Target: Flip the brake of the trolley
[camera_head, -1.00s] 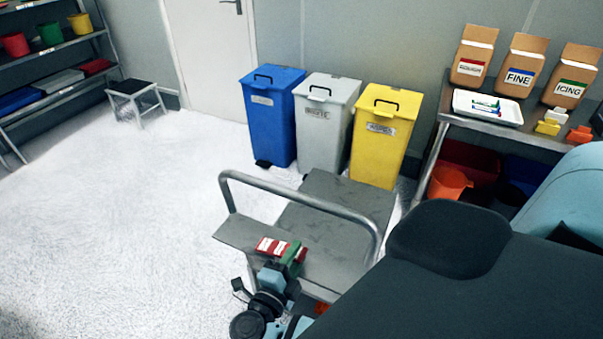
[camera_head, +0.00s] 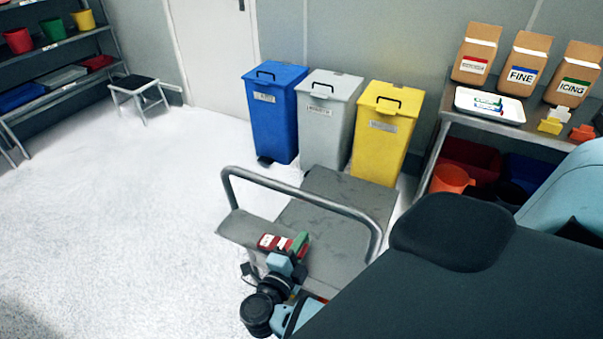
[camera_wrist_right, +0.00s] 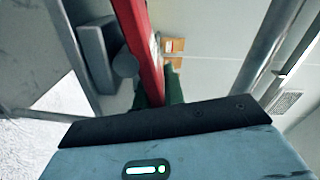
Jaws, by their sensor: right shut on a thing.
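The grey trolley (camera_head: 335,220) with a bent tube handle (camera_head: 300,197) stands at the lower middle of the head view. A red brake lever with a white patch (camera_head: 269,242) shows by its handle end. My right gripper (camera_head: 298,245) with green fingertips is at the lever, shut on it. In the right wrist view the red lever (camera_wrist_right: 141,45) runs down between the green fingers (camera_wrist_right: 160,88) of the gripper. The lever's far end and pivot are hard to make out. My left gripper is not in view.
Blue (camera_head: 273,115), grey (camera_head: 325,120) and yellow (camera_head: 382,130) bins stand behind the trolley. A metal table (camera_head: 450,120) with paper bags is at the right. A step stool (camera_head: 140,92) and shelf are far left. The floor left of the trolley is clear.

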